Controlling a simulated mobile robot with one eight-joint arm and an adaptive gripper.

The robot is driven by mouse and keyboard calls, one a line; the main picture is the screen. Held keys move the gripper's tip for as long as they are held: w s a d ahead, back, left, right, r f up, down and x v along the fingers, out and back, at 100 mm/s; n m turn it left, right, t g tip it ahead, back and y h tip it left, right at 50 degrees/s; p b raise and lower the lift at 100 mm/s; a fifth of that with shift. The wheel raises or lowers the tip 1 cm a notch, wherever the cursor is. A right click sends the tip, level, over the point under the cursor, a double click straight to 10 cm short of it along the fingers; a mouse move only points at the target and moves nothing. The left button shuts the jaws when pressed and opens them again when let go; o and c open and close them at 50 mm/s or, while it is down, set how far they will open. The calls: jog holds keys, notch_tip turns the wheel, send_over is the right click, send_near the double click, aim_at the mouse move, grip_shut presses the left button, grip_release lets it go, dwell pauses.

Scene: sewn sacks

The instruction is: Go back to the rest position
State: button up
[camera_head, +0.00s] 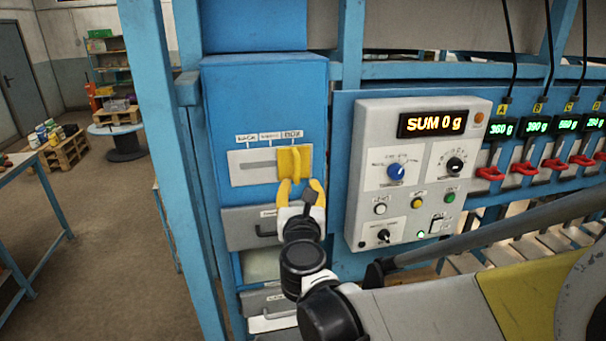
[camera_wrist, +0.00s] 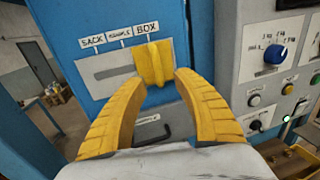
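My gripper (camera_head: 301,190) has yellow fingers. In the head view it is in front of the blue cabinet (camera_head: 264,100), just below a yellow sliding handle (camera_head: 293,161). In the wrist view my gripper (camera_wrist: 160,82) has its two fingers spread apart with nothing between the tips. The yellow handle (camera_wrist: 153,62) stands just beyond the fingertips, at the right end of its slot under the BOX label. Whether a fingertip touches the handle I cannot tell.
A grey control panel (camera_head: 418,170) showing "SUM 0 g" is right of the cabinet. Red levers (camera_head: 489,174) under green displays are farther right. A blue post (camera_head: 170,150) stands left. Open floor (camera_head: 110,220) with a pallet (camera_head: 62,152) lies beyond.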

jog(key=shift+s+d, duration=0.15)
jog(key=shift+s, duration=0.85)
jog(key=s+d+f+m+g+h+b, duration=0.2)
jog(key=s+d+f+m+b, duration=0.15)
jog(key=d+f+m, duration=0.35)
jog(key=s+d+f+m+g+h+b, duration=0.25)
jog(key=d+f+m+b, duration=0.25)
jog(key=d+m, duration=0.3)
jog(key=s+d+f+m+g+h+b, duration=0.1)
jog(key=s+d+f+m+g+b, duration=0.1)
jog(key=s+d+f+m+b, duration=0.45)
jog(key=s+d+f+m+g+y+b, duration=0.3)
jog(key=s+f+m+b, duration=0.4)
jog(key=s+f+m, duration=0.5)
notch_tip(320, 180, down, 2)
jog(key=m+g, duration=0.1)
jog(key=m, duration=0.3)
jog(key=shift+s+d, duration=0.35)
jog(key=shift+d, duration=0.05)
